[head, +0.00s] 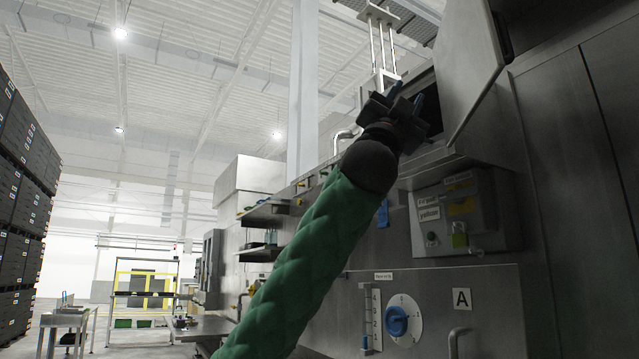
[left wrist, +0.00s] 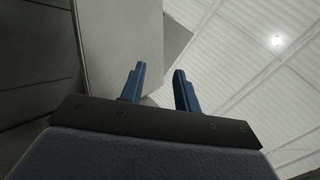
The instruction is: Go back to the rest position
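My left arm, in a green padded sleeve, reaches up from the bottom of the head view. My left gripper (head: 408,97) is raised in front of the upper part of the steel washer (head: 437,290), near an open hatch flap (head: 470,65). In the left wrist view its two blue fingers (left wrist: 158,90) stand apart with nothing between them. Whether the gripper touches the machine I cannot tell. My right gripper is in neither view.
The washer front carries a control box (head: 462,215), a blue dial (head: 397,321) and a handle. Shelves (head: 262,222) jut out farther along. Dark stacked crates (head: 25,200) stand at the left. A yellow-framed rack (head: 145,285) stands far back, with open floor before it.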

